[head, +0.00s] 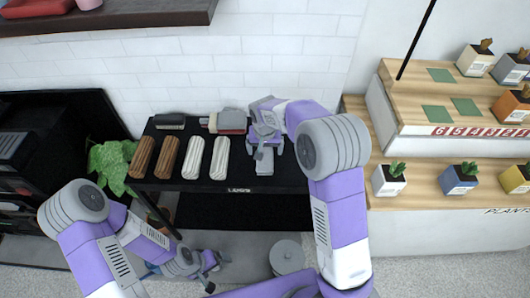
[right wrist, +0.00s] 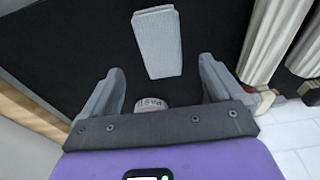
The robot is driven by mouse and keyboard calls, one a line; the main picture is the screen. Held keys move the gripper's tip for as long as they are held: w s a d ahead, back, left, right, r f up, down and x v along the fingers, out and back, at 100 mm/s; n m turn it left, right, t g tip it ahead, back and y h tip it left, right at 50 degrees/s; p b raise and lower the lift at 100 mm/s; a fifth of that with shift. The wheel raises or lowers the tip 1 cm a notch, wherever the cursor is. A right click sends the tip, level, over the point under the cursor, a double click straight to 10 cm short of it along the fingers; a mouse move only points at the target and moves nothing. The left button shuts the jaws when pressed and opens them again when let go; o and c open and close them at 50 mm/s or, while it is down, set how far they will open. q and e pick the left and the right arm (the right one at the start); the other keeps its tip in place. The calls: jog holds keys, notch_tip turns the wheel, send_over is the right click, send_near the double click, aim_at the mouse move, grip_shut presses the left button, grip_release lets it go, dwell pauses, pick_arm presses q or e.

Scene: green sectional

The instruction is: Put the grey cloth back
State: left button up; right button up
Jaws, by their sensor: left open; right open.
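A grey folded cloth (head: 264,161) lies on the black shelf (head: 240,183), to the right of the rolled cloths. In the right wrist view the cloth (right wrist: 158,43) lies flat, just ahead of the space between my fingers. My right gripper (head: 266,143) is open and empty above the shelf, close to the cloth; its fingers (right wrist: 158,78) stand wide apart in the right wrist view. My left gripper (head: 207,263) is open, low in front of the shelf and far from the cloth.
Two brown rolls (head: 166,157) and two white rolls (head: 206,158) lie on the shelf's left and middle. A grey and red item (head: 228,122) stands behind them. A stepped plant stand (head: 440,182) is right. A grey round stool-like object (head: 287,257) stands below.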

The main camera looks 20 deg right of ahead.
jog(key=r, duration=0.3)
jog(key=r+p, duration=0.1)
jog(key=r, duration=0.1)
jog(key=shift+s+a, duration=0.1)
jog(key=shift+s, duration=0.3)
